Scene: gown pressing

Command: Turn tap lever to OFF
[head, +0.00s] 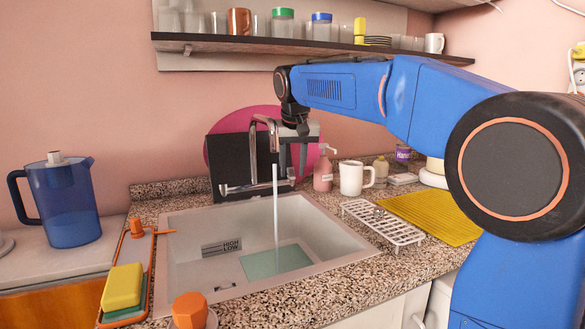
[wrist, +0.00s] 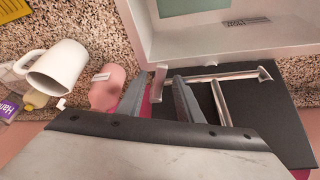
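The metal tap (head: 255,150) stands at the back of the sink, and water runs from its spout into the basin. Its lever (head: 291,176) is at the right end of the tap's crossbar, and shows in the wrist view (wrist: 160,78) as a short upright piece. My gripper (head: 293,166) points down over this end. In the wrist view my gripper (wrist: 159,88) is open, with one finger on each side of the lever and a gap to each. The other end of the crossbar (wrist: 264,73) is farther right in the wrist view.
The sink (head: 190,235) holds a pale green sheet (head: 275,261). A pink soap bottle (head: 323,172) and white mug (head: 352,179) stand close right of my gripper. A dark panel (head: 226,160) stands behind the tap. A shelf (head: 310,46) hangs above.

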